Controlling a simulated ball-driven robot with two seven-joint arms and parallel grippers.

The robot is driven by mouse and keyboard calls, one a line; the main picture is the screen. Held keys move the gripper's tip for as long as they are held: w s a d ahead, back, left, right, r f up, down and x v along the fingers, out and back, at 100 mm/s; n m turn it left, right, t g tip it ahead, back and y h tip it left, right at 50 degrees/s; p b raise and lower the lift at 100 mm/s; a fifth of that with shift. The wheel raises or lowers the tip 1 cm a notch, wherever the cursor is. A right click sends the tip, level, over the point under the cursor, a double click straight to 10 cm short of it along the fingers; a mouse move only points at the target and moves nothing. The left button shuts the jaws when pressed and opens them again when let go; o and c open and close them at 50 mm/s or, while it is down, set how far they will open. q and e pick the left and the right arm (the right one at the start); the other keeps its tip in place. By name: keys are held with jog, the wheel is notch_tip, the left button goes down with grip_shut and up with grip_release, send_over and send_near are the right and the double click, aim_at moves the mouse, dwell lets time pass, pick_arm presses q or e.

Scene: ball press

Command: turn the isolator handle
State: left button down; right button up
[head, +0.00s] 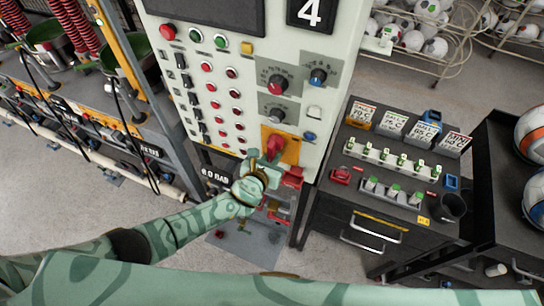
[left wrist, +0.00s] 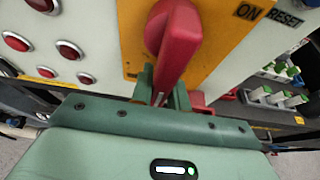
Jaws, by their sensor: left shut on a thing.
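The red isolator handle (head: 275,146) sits on an orange-yellow plate (head: 292,153) low on the pale control cabinet. In the left wrist view the handle (left wrist: 178,45) points downward from its round hub, and the plate (left wrist: 212,58) carries an ON label at upper right. My left gripper (head: 267,163) reaches the handle from below. In the left wrist view its green fingers (left wrist: 162,92) are closed on either side of the handle's lower end. The fingers hide that end. My right gripper does not show.
The cabinet (head: 232,135) has rows of buttons and selector knobs above and left of the plate. A yellow-edged frame (head: 125,75) stands left. Grey floor (head: 60,190) is open at lower left.

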pick_arm(q)
jog(key=shift+a, duration=0.1)
jog(key=c, duration=1.4)
grip_release()
jog(key=shift+o, duration=0.2)
jog(key=shift+s, duration=0.1)
jog(key=shift+s+a+r+p, duration=0.1)
jog(key=shift+s+r+p, duration=0.05)
jog(key=shift+s+p, duration=0.15)
jog(key=p+v, duration=0.2)
jog(key=v, duration=0.4)
jog(key=shift+w, duration=0.1)
send_near(269, 161)
jog(key=p+v, duration=0.1)
jog(key=v, duration=0.3)
jog(key=shift+s, duration=0.25)
